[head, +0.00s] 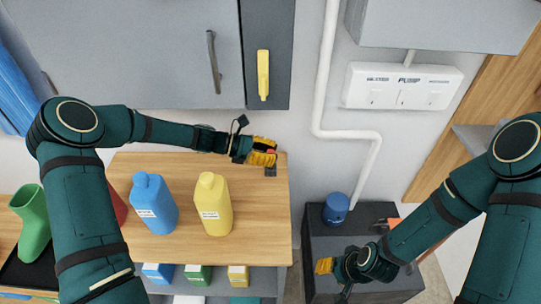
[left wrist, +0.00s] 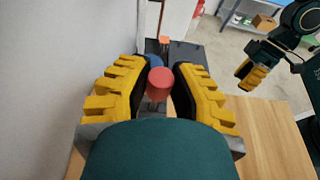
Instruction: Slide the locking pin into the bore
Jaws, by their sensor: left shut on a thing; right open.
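My left gripper (head: 264,156) is above the far right corner of the wooden worktop, near the wall. In the left wrist view its yellow fingers (left wrist: 163,88) are shut on the red locking pin (left wrist: 160,83), whose rounded red head shows between them; its lower part is mostly hidden. My right gripper (head: 325,266) is open over the front left of the dark cabinet; it also shows in the left wrist view (left wrist: 250,74). I cannot make out the bore in either view. A small orange part (head: 393,222) is at the dark cabinet's right side.
A blue bottle (head: 154,204) and a yellow bottle (head: 214,203) stand on the wooden worktop (head: 258,226). A blue canister (head: 336,208) stands on the dark cabinet (head: 318,238). A white pipe (head: 325,90) runs down the wall. A green boot (head: 32,222) is at far left.

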